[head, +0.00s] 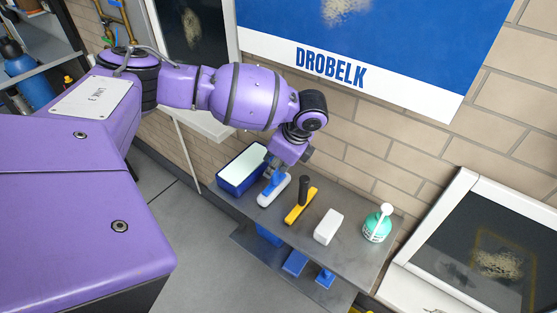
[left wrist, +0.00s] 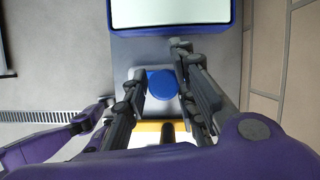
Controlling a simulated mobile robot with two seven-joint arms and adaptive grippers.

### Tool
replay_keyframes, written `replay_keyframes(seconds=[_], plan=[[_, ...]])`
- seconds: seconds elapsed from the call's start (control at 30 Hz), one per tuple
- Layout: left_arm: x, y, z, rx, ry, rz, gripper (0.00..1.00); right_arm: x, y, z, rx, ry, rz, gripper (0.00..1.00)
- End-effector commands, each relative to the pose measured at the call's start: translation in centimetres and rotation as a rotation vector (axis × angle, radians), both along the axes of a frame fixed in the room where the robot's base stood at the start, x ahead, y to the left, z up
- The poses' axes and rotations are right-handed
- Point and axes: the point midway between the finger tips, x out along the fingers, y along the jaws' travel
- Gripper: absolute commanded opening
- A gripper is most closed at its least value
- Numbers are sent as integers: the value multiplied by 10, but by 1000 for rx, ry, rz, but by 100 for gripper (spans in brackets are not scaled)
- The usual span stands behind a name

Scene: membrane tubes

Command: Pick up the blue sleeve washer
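The blue sleeve washer (head: 274,186), a blue top on a long white base, stands on the grey bench beside the blue-rimmed tray. My left gripper (head: 277,171) is right above it and hides part of its top in the head view. In the left wrist view the round blue top of the sleeve washer (left wrist: 163,84) shows between the two fingers of my left gripper (left wrist: 160,65). The fingers are spread, one on each side of the blue top, and look open. I cannot tell whether either finger touches it. My right gripper is not in view.
A blue-rimmed tray (head: 223,187) stands close behind to the left. A yellow tool with a black handle (head: 302,192), a white block (head: 328,227) and a green bottle (head: 377,226) stand to the right. Blue items (head: 295,262) lie on a lower shelf. A brick wall (head: 405,150) backs the bench.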

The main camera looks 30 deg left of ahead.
Motion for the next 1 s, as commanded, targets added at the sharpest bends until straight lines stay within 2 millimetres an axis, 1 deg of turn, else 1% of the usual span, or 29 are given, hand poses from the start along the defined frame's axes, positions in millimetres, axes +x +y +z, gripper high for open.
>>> replay_keyframes(seconds=[0.03, 0.13, 0.17, 0.57, 0.67, 0.77, 0.9, 0.93, 1.0], plan=[[-1, 0, -1, 0, 2, 0, 14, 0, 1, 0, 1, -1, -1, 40], [-1, 0, -1, 0, 2, 0, 1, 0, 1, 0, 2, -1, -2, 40], [-1, 0, -1, 0, 2, 0, 0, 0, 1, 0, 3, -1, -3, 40], [0, 0, 0, 0, 1, -1, 0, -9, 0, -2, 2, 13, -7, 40], [0, 0, 3, 0, 0, 0, 0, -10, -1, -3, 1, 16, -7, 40], [0, 0, 10, 0, -1, 1, 0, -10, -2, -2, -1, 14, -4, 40], [1, 0, 31, -1, -3, 1, 0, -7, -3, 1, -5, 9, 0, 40], [-1, 0, 36, -1, -1, 1, 0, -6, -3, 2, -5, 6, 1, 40], [-13, -1, 51, -1, -4, -3, 0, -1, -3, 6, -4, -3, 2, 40]])
